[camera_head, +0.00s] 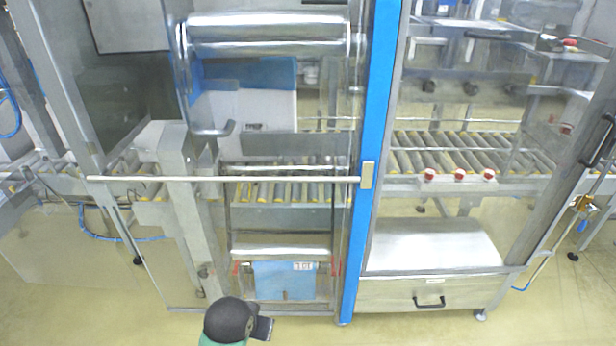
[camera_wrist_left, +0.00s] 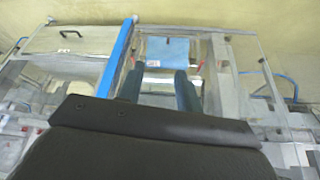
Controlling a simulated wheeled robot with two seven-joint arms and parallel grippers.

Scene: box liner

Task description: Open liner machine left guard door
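The liner machine fills the head view, with a blue post (camera_head: 369,150) at its middle. Left of the post is the clear-panelled left guard section; a long thin horizontal bar (camera_head: 225,180) crosses it and ends at a small pale block (camera_head: 367,175) on the post. The clear panel edges are faint, so I cannot tell how far the left door stands open. My left gripper (camera_head: 264,328) is low at the front, below the blue film (camera_head: 284,280) and apart from the bar. In the left wrist view its two fingers (camera_wrist_left: 160,74) are apart with nothing between them. My right gripper is not in view.
Right of the post are a clear guard section, a grey cabinet with a black handle (camera_head: 430,302), and several red buttons on a rail. A roller conveyor (camera_head: 460,150) runs behind. A dark handle (camera_head: 600,140) is at the far right. The yellowish floor in front is clear.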

